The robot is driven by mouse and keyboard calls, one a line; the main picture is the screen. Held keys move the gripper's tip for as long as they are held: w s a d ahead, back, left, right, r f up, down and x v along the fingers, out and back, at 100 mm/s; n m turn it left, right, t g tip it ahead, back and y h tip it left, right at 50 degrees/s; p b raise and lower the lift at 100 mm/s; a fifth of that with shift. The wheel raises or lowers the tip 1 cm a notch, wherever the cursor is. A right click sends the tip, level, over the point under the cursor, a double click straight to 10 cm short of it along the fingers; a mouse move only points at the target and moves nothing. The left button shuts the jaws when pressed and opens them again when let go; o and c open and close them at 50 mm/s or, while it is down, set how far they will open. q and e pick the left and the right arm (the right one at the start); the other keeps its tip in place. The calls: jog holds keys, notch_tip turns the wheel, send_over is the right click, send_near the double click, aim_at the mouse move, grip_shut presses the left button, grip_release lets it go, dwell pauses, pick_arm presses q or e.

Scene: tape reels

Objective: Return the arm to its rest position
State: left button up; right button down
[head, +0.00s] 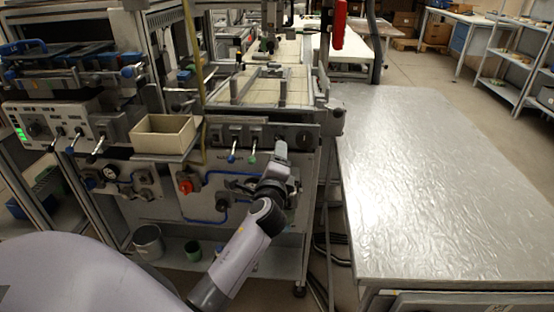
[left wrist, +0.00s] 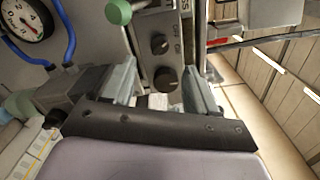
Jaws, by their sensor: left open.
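My left arm comes up from the bottom of the head view, and its gripper (head: 281,150) is in front of the machine's front panel, near the lever handles. In the left wrist view the two fingers of my left gripper (left wrist: 158,85) stand wide apart. Nothing is held between them. Behind the fingers are black knobs on a grey panel (left wrist: 158,60). My right gripper is in neither view. No tape reel can be made out.
The machine (head: 255,185) fills the middle, with a beige open box (head: 163,147) on its front shelf and a red knob (head: 186,186) below. A gauge (left wrist: 22,20) and green handle (left wrist: 118,11) show close by. A bare silver table (head: 440,180) stands right.

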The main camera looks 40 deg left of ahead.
pick_arm(q)
jog(key=shift+f, duration=0.1)
dwell(0.4)
jog(key=s+d+f+n+g+h, duration=0.3)
jog(key=s+f+n+g, duration=0.3)
jog(key=s+f+n, duration=0.6)
jog(key=s+d+f+n+g+h, duration=0.1)
jog(key=s+d+g+h, duration=0.3)
jog(key=s, duration=0.6)
jog(key=s+d+f+n+g+h, duration=0.1)
jog(key=s+d+g+h, duration=0.1)
jog(key=s+d, duration=0.7)
jog(key=shift+w+d+f+t+h+p, duration=0.15)
jog(key=shift+w+f+t+h+p, duration=0.25)
jog(key=shift+w+f+t+p, duration=0.45)
jog(key=shift+w+d+f+t+h+p, duration=0.15)
jog(key=shift+w+f+t+h+p, duration=0.2)
jog(key=shift+w+t+p, duration=0.8)
jog(key=shift+w+d+f+t+h+p, duration=0.15)
jog(key=shift+f+t+h+p, duration=0.4)
jog(key=shift+t, duration=0.95)
